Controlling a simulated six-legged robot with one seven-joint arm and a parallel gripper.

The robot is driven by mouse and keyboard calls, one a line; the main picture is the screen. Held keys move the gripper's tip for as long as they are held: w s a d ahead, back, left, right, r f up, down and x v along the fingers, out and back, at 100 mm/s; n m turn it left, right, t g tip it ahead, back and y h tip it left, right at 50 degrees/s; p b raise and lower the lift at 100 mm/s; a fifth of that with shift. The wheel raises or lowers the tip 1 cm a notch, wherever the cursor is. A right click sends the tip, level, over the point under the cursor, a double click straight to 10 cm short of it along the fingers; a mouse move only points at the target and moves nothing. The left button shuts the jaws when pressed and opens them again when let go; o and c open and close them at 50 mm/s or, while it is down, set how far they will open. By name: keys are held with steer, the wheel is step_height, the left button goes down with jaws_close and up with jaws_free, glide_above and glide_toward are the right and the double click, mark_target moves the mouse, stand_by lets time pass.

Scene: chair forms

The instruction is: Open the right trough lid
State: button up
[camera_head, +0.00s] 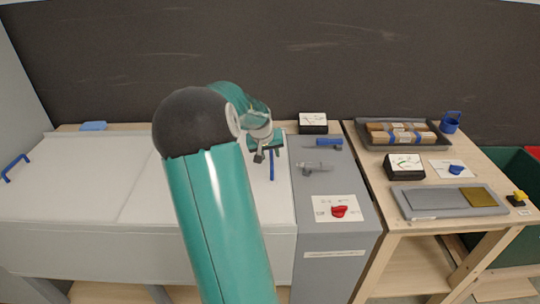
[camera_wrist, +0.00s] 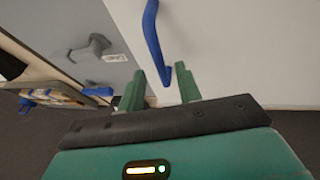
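The right trough lid (camera_head: 275,205) is a flat white panel lying closed on the white trough, partly hidden behind my arm. Its blue bar handle (camera_head: 271,166) stands near the lid's right edge. My gripper (camera_head: 265,152) is over the far end of this handle.
A wooden table (camera_head: 385,205) farther right bears trays. A dark wall (camera_head: 300,60) stands behind.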

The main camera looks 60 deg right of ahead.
steer(key=shift+d+f, duration=0.3)
steer(key=shift+f, duration=0.35)
jaws_close()
steer(key=shift+w, duration=0.15)
